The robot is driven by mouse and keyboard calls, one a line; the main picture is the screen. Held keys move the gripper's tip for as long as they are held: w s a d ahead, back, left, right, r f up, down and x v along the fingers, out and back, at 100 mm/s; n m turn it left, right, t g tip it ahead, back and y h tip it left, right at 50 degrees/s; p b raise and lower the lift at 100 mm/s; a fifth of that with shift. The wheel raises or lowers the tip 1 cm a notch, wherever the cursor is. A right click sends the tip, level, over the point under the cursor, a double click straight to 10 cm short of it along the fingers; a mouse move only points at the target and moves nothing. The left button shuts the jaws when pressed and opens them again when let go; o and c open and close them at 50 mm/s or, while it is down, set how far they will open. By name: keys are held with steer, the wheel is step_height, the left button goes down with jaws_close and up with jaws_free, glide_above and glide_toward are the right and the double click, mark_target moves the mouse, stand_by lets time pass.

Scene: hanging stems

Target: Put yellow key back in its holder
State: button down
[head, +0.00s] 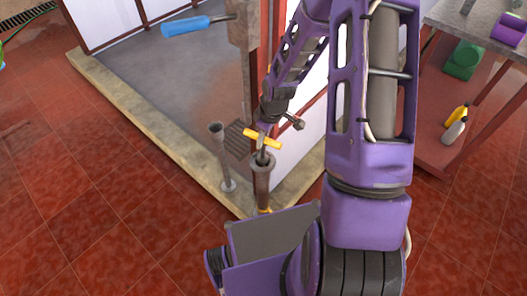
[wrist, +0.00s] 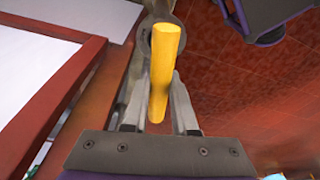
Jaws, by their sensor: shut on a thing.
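The yellow key shows its bar-shaped yellow handle (head: 263,139) in the head view, and the handle (wrist: 165,70) also fills the middle of the wrist view. My gripper (head: 261,147) is shut on the key just below the handle; in the wrist view its fingers (wrist: 161,80) lie on both sides of it. Directly below stands an upright grey tube holder (head: 262,183) with a wide mouth and yellow near its foot. Its round rim (wrist: 160,18) shows behind the handle in the wrist view. The key's shaft is mostly hidden, so I cannot tell how deep it sits in the tube.
A blue-handled valve (head: 199,25) sticks out from a post (head: 244,50). A stone kerb (head: 150,125) edges the basin. A shelf (head: 480,70) with bottles stands right. Red tiled floor is clear at left.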

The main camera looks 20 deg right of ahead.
steer(key=shift+r+p, duration=1.35)
steer(key=shift+r, duration=0.5)
